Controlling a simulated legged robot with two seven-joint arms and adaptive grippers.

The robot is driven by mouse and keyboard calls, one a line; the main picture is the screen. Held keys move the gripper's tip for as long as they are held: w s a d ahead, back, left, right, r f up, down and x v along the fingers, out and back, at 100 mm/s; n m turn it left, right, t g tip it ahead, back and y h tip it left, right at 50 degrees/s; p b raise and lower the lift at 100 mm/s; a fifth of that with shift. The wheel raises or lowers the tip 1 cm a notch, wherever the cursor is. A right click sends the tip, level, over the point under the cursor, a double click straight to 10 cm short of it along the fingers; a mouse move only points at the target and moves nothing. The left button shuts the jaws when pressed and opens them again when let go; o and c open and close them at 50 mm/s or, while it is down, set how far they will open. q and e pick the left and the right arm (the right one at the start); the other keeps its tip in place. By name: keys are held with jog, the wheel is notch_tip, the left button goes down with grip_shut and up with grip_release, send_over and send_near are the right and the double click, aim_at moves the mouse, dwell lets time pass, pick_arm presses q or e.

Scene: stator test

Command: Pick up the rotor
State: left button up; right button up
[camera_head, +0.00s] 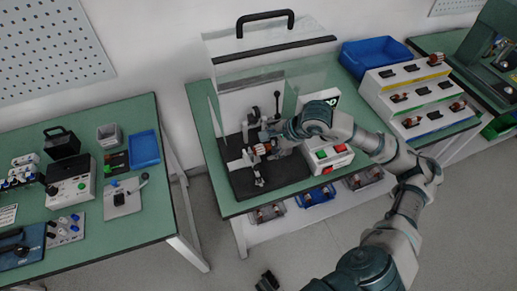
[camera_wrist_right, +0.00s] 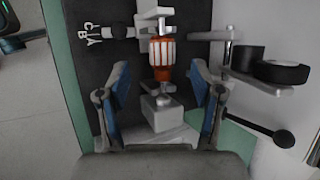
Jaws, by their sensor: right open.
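The rotor (camera_wrist_right: 162,57), with an orange-red and white striped middle and a metal shaft, sits in the test fixture. In the head view the rotor (camera_head: 261,149) shows small on the dark fixture base (camera_head: 270,180). My right gripper (camera_wrist_right: 160,72) is open, its two blue-padded fingers to either side of the rotor's lower end, with clear gaps to it. In the head view my right gripper (camera_head: 272,138) reaches the fixture from the right and partly covers it. A dark piece at the bottom edge looks like my left gripper (camera_head: 267,282); its fingers are unclear.
A clear cover with a black handle (camera_head: 265,18) stands over the fixture. A lever with a black knob (camera_wrist_right: 283,138) lies right of the gripper. A control box (camera_head: 328,155) and a stepped rack holding several rotors (camera_head: 408,92) stand to the right. A blue bin (camera_head: 375,52) is behind.

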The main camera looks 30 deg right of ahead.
aim_at(263, 148)
jog(key=shift+w+f, duration=0.15)
jog(key=shift+f, duration=0.4)
jog(key=x, duration=0.5)
jog(key=shift+w+d+b, duration=0.15)
jog(key=shift+d+b, duration=0.15)
jog(key=shift+d, duration=0.1)
jog(key=shift+w+a, duration=0.1)
jog(key=shift+a, duration=0.25)
jog(key=shift+r, duration=0.1)
jog(key=shift+c, duration=1.1)
jog(key=shift+d, duration=0.1)
jog(key=c, duration=0.8)
pick_arm(q)
jog(key=shift+w+d+r+t, duration=0.15)
jog(key=shift+w+d+t, duration=0.25)
jog(key=shift+w, duration=0.2)
jog(key=shift+w+d+r+t, duration=0.15)
jog(key=shift+w+d+t, duration=0.2)
jog(key=shift+w, duration=0.2)
pick_arm(e)
jog(key=shift+d, duration=0.1)
grip_shut()
